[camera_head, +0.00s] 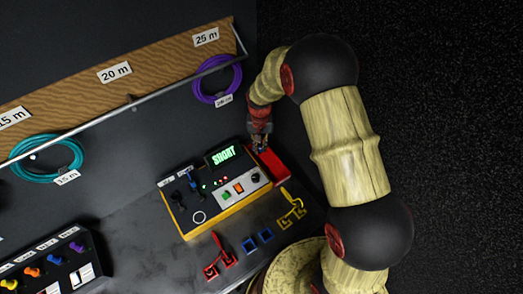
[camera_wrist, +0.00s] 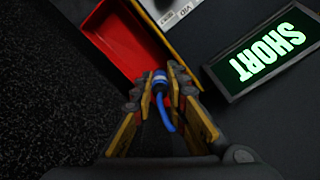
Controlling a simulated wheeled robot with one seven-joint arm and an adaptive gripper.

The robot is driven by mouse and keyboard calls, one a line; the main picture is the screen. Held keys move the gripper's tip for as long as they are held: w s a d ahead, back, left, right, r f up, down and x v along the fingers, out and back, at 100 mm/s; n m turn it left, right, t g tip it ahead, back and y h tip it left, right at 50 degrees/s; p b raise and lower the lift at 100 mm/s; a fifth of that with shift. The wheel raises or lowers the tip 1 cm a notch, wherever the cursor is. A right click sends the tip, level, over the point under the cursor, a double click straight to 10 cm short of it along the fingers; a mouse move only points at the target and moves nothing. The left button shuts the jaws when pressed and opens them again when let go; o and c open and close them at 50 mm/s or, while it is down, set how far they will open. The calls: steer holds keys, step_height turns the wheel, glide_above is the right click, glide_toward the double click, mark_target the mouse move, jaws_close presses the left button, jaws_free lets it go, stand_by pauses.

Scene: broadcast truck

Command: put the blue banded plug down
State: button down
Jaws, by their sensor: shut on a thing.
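The blue banded plug (camera_wrist: 160,80) is between my gripper's fingers (camera_wrist: 159,92) in the wrist view, with a blue cable tail trailing from it. My gripper is shut on the plug. The open red tray (camera_wrist: 123,43) lies just beyond the fingertips, its floor bare where it shows. In the head view my gripper (camera_head: 260,143) is over the far end of the red tray (camera_head: 270,168). I cannot tell the plug's height above the tray.
A yellow-edged tester (camera_head: 216,190) stands left of the tray; its screen (camera_head: 223,155) reads "SHORT". Yellow (camera_head: 291,208), blue (camera_head: 258,240) and red (camera_head: 220,256) pieces lie in front. Purple (camera_head: 217,80) and teal (camera_head: 46,158) cable coils hang behind.

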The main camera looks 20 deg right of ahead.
steer(key=w+f, duration=0.1)
steer(key=f, duration=0.1)
steer(key=w+d+f, duration=0.1)
steer(key=w+f, duration=0.1)
steer(key=shift+d, duration=0.15)
steer(key=shift+w+f+b, duration=0.1)
steer(key=shift+f+b, duration=0.35)
steer(key=shift+f, duration=1.15)
steer(key=shift+f, duration=0.1)
steer(key=c, duration=2.2)
jaws_free()
steer(key=shift+f, duration=0.1)
steer(key=shift+o, duration=0.7)
